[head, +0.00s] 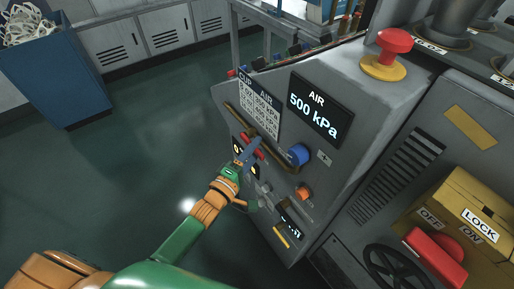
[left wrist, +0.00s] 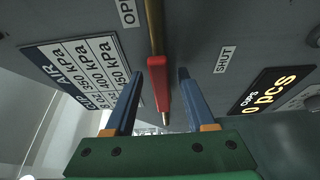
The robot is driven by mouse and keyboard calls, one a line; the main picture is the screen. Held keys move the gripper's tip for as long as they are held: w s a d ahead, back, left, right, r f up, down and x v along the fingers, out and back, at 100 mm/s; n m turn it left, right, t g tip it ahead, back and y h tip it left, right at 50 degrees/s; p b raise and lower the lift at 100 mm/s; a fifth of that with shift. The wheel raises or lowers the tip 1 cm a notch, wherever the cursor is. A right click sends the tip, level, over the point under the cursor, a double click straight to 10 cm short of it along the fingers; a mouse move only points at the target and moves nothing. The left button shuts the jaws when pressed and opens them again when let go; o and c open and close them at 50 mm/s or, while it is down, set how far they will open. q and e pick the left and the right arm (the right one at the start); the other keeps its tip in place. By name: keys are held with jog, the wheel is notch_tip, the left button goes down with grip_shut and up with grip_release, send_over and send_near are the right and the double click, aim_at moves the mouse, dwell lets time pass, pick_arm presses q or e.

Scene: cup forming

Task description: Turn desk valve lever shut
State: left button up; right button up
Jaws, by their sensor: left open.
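The valve lever (left wrist: 159,84) is red with a pale metal tip and sits on a brass pipe (left wrist: 156,28) on the grey panel. In the left wrist view it stands between the blue fingers of my left gripper (left wrist: 162,75), with a gap on each side. An "OP…" label (left wrist: 128,12) is left of it and a SHUT label (left wrist: 226,59) is right of it. In the head view my left gripper (head: 250,152) is at the panel front, and the red lever (head: 246,139) is partly hidden behind the fingers. My right gripper is out of view.
The panel carries a pressure display (head: 315,105) reading 500 kPa, a cup and air chart (head: 261,107), a blue knob (head: 299,155) and an orange knob (head: 304,192). A red emergency button (head: 394,42) is on top. Open floor (head: 130,140) lies left.

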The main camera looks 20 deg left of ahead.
pick_arm(q)
jog(key=shift+w+d, duration=0.15)
jog(key=shift+w, duration=0.15)
jog(key=shift+s, duration=0.15)
grip_shut()
dwell(1.1)
